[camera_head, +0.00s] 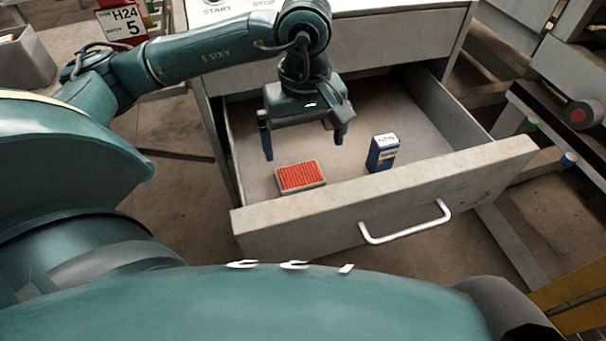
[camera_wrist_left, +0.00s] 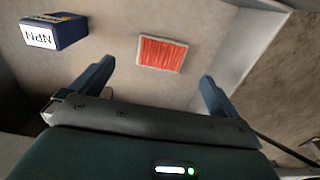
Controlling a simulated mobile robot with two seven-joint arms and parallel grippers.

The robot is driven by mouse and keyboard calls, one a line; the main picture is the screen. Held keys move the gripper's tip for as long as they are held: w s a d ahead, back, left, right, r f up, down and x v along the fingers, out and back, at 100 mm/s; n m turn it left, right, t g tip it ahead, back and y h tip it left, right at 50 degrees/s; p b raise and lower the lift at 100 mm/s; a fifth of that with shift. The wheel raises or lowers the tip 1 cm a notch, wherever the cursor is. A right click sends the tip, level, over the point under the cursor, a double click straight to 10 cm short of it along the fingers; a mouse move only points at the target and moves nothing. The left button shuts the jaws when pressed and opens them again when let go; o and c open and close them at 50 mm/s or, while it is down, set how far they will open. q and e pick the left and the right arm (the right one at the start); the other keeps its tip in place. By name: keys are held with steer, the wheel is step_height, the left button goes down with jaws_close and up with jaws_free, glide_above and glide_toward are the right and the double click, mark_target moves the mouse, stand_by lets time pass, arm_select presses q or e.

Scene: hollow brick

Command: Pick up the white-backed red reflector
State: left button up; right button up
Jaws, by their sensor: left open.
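The red reflector (camera_head: 300,176) with a pale rim lies flat, red face up, on the floor of the open drawer, near its front left. My left gripper (camera_head: 304,148) is open and empty above the drawer floor, a little behind the reflector in the head view, its fingers spread wide. In the left wrist view the reflector (camera_wrist_left: 162,53) lies ahead of and between the two blue fingers (camera_wrist_left: 155,85), apart from both. My right gripper does not show in either view.
A small blue box (camera_head: 382,153) with a white label stands in the drawer, right of the reflector; it also shows in the left wrist view (camera_wrist_left: 54,32). The drawer front (camera_head: 385,200) with its metal handle (camera_head: 405,226) and the drawer's side walls bound the space.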

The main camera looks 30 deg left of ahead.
arm_select(q)
step_height(320, 180, down, 4)
steer(key=shift+f, duration=0.1)
steer(key=f, duration=0.2)
steer(key=a+f, duration=0.1)
steer(key=f, duration=0.2)
steer(key=shift+w+f, duration=0.1)
steer(key=c, duration=0.9)
